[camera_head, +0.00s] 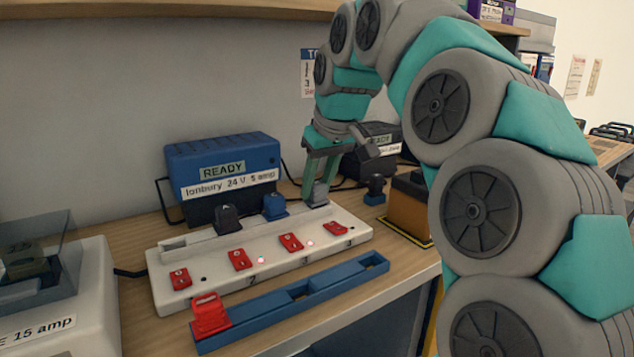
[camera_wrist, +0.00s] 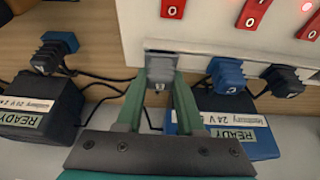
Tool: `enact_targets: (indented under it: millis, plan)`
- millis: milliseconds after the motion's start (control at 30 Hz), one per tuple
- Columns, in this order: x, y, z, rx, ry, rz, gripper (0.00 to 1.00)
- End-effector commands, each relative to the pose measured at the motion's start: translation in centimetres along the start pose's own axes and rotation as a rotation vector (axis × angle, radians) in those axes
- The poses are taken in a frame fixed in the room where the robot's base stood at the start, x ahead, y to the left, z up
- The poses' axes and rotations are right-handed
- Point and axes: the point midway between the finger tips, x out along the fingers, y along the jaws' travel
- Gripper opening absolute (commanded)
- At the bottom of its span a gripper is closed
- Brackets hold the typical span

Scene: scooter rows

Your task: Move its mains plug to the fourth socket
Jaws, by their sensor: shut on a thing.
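My gripper (camera_head: 319,185) is shut on a grey plug (camera_wrist: 160,67) at the right end of the white socket strip (camera_head: 352,243). The plug is upright over the fourth socket's place; I cannot tell whether it is fully seated. In the head view, a black plug (camera_head: 228,219) and a blue plug (camera_head: 274,206) stand in the strip to its left. They also show in the wrist view, the blue one (camera_wrist: 228,75) nearer my gripper and the black one (camera_wrist: 287,80) farther right. The leftmost socket place holds no plug. The strip carries red switches (camera_head: 291,242).
A blue charger (camera_head: 222,170) and a dark charger (camera_head: 372,150) stand behind. A dark plug on a blue base (camera_head: 375,192) is right of the strip, near an orange-brown box (camera_head: 408,207). A blue rail (camera_head: 345,277) with a red piece (camera_head: 210,315) lies in front.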

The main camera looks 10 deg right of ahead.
Motion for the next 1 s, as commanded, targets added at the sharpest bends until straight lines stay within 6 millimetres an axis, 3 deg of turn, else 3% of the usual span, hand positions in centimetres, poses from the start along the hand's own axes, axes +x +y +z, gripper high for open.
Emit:
enact_targets:
  millis: [67, 100, 400, 767, 1000]
  plan:
    - [0.2, 0.0, 0.1, 0.0, 0.0, 0.0, 0.0]
    - [0.2, 0.0, 0.1, 0.0, 0.0, 0.0, 0.39]
    - [0.1, 0.0, 0.1, 0.0, 0.0, 0.0, 0.72]
    - [-0.4, 0.0, 0.0, 0.001, 0.002, 0.001, 0.72]
    - [-3.4, 0.0, -0.1, 0.001, 0.003, 0.001, 0.72]
